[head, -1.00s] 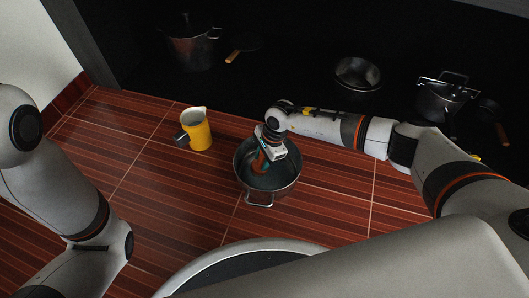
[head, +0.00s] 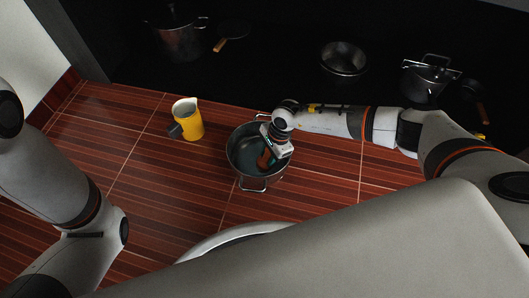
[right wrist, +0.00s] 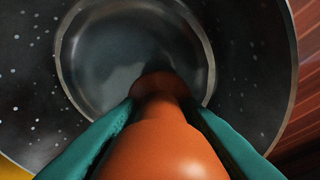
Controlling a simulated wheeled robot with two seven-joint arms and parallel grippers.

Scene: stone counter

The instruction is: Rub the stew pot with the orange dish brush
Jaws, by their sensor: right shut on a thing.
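The stew pot (head: 240,170) is a dark metal pot with two loop handles, standing on the red-brown striped floor in the head view. Its speckled dark inner wall (right wrist: 30,75) fills much of the right wrist view. My right gripper (head: 267,157) reaches down into the pot and is shut on the orange dish brush (head: 264,160). In the right wrist view the brush (right wrist: 160,140) sits between the teal fingers and points at the pot's inside; its far end is partly hidden, so I cannot tell if it touches. My left gripper is out of view; only my left arm shows.
A yellow jug (head: 188,120) stands left of the pot. On the dark surface behind are a tall pot (head: 178,38), a pan (head: 234,31), a metal bowl (head: 343,60) and a lidded pot (head: 427,80).

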